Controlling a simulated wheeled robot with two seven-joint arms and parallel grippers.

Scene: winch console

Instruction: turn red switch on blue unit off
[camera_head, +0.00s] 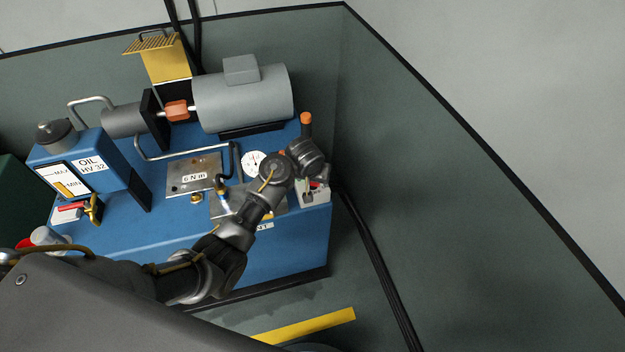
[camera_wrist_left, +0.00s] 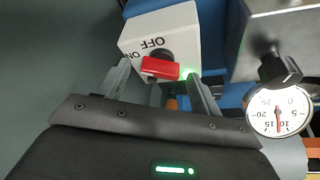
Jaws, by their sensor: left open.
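The red switch (camera_wrist_left: 160,68) is a bar-shaped knob on a white box (camera_wrist_left: 175,28), whose upside-down OFF and ON labels face the wrist camera. The knob lies nearly crosswise in the left wrist view, its left end towards ON. My left gripper (camera_wrist_left: 158,76) is open, with one finger on each side of the knob; I cannot tell whether either touches it. In the head view the white box (camera_head: 317,195) sits at the right end of the blue unit (camera_head: 150,226), partly hidden by my left arm. My right gripper is not in view.
A gauge (camera_head: 253,163) stands close beside the arm and shows large in the wrist view (camera_wrist_left: 278,112). A metal plate (camera_head: 194,175), a pipe, a grey motor (camera_head: 242,98) and an oil tank (camera_head: 85,165) occupy the unit. The dark wall (camera_head: 400,170) is close on the right.

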